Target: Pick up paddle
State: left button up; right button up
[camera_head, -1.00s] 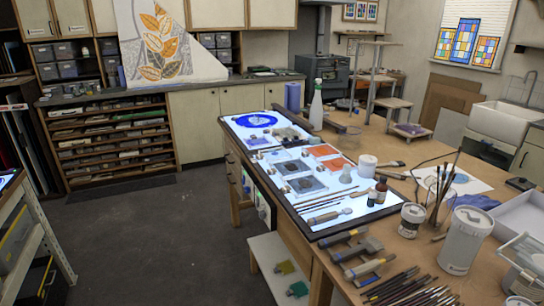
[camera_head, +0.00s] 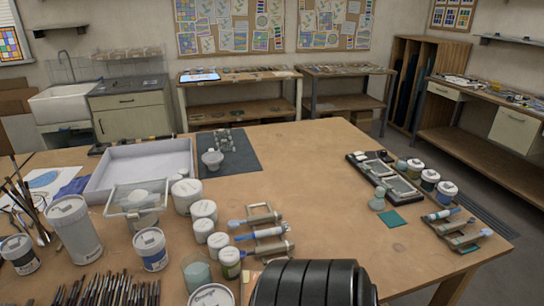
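I cannot tell for certain which thing is the paddle. Candidates are the blue-handled tools (camera_head: 262,233) lying on grey rests near the middle front of the wooden table (camera_head: 310,180). Similar blue-handled tools (camera_head: 452,214) lie on a rest at the table's right end. A black ribbed part (camera_head: 308,284) at the bottom edge looks like a piece of my own arm. Neither of my grippers is visible, and the black part hides the table's front middle.
White tubs (camera_head: 187,196), brush jars and rows of brushes (camera_head: 108,290) crowd the table's left. A white tray (camera_head: 142,165) and a dark mat (camera_head: 240,160) lie behind them. A dark frame tray (camera_head: 385,178) and paint jars (camera_head: 446,191) stand at right. The table's middle is clear.

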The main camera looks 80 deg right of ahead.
aim_at(260, 219)
jog(key=z, duration=2.1)
jog(key=k+l, duration=0.1)
jog(key=z, duration=0.05)
